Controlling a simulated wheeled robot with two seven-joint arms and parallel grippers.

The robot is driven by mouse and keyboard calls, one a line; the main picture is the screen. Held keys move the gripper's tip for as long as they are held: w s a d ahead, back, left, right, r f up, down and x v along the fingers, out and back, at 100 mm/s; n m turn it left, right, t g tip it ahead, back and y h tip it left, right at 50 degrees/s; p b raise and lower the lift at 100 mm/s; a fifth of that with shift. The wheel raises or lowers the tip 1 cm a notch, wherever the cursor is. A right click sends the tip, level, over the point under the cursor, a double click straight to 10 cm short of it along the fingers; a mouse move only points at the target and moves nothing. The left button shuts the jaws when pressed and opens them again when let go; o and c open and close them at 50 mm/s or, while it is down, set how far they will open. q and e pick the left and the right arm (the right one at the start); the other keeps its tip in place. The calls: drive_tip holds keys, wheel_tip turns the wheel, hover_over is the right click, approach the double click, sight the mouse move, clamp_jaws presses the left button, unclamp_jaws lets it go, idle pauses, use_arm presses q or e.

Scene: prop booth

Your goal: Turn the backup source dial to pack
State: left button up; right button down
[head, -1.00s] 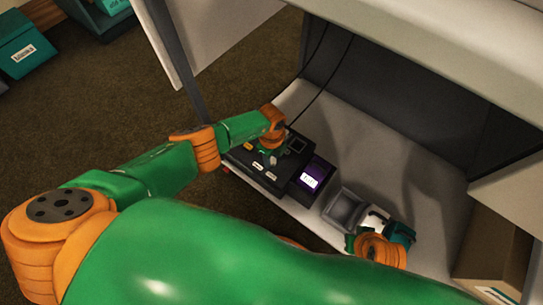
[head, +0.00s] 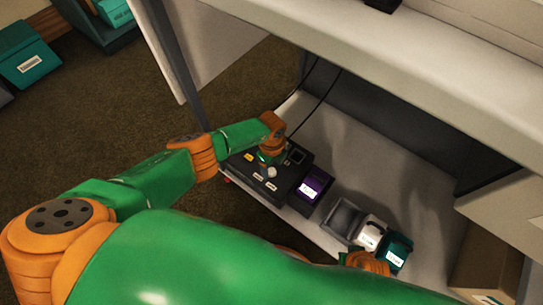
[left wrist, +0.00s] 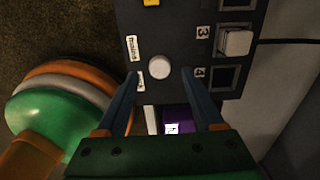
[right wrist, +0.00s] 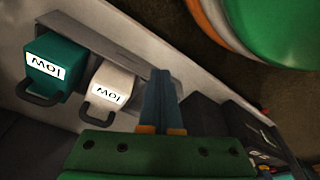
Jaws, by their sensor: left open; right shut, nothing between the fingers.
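A black panel box (head: 238,165) lies on the low shelf and carries a round white dial knob (head: 271,172). In the left wrist view the knob (left wrist: 159,67) sits beside two white labels; the upper one (left wrist: 131,48) seems to read "mains", and the lower label (left wrist: 134,80) is partly covered by a finger. The knob's pointing direction is unclear. My left gripper (left wrist: 160,75) is open, its fingers either side of the knob in that view; contact cannot be told. My right gripper (right wrist: 165,73) is shut and empty, near the packs at the shelf's front.
A purple pack (head: 315,184) sits at the panel box's right end. Further right are a grey holder (head: 343,217), a white pack (head: 371,234) and a teal pack (head: 397,250), the last two labelled "LOW". A cardboard box (head: 487,265) stands at far right. A tabletop overhangs the shelf.

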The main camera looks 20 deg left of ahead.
sight(272, 171)
use_arm(q)
wheel_tip(272, 171, up, 4)
drive_tip(key=p, duration=0.2)
drive_tip(key=shift+r+p, duration=0.2)
drive_tip(key=shift+p, duration=0.1)
use_arm(e)
drive_tip(key=s+f, duration=0.1)
drive_tip(key=s+d+f, duration=0.1)
drive_tip(key=s+f, duration=0.1)
drive_tip(key=s, duration=0.1)
drive_tip(key=shift+d+f, duration=0.15)
drive_tip(key=shift+d, duration=0.2)
